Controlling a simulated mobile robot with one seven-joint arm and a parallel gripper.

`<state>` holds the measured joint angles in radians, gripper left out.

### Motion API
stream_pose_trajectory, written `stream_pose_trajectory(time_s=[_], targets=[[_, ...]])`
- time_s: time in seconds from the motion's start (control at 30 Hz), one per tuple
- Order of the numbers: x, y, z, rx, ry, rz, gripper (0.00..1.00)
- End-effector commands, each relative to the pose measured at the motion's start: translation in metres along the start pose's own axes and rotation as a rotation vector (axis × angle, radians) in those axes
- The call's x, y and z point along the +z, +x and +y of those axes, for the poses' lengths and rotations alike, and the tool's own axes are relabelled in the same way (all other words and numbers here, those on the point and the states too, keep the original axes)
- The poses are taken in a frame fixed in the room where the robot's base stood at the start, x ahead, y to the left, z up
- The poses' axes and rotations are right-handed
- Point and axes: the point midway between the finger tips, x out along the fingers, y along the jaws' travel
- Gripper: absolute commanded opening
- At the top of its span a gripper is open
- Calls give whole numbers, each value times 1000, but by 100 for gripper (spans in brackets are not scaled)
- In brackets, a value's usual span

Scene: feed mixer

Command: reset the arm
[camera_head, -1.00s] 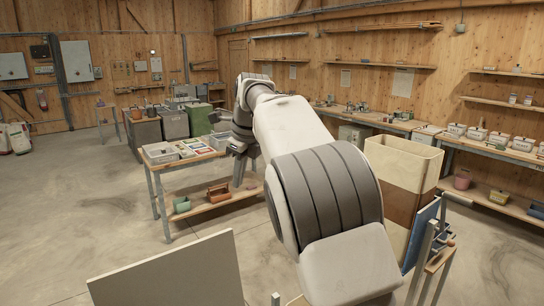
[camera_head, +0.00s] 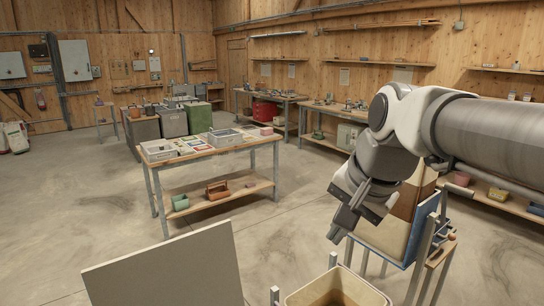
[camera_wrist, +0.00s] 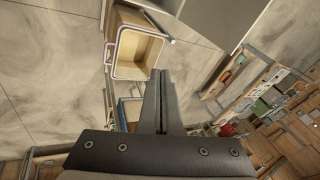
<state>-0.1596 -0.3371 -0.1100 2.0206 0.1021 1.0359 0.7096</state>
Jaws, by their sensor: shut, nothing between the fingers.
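My gripper (camera_head: 338,232) hangs on the right side of the head view, pointing down and to the left. My arm reaches in from the right edge and bends at the elbow and wrist above it. In the wrist view the two dark fingers (camera_wrist: 161,75) lie together, with nothing between them. The gripper touches nothing that I can see.
An open bin (camera_head: 335,293) stands below my gripper; its pale rim also shows in the wrist view (camera_wrist: 113,58). A tall tan-and-brown container (camera_head: 388,237) and a blue panel (camera_head: 421,235) stand close behind. A pale board (camera_head: 165,272) is front left. A workbench (camera_head: 213,150) stands mid-room, with open floor around it.

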Motion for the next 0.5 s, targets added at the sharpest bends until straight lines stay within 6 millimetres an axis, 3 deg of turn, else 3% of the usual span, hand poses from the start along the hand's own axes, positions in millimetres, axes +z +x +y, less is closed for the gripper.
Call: stream_pose_trajectory(time_s=[0.1, 0.3, 0.5], targets=[[23, 4, 36, 11, -180, 36, 0], [59, 19, 89, 55, -483, 90, 0], [81, 32, 121, 98, -679, 119, 0]])
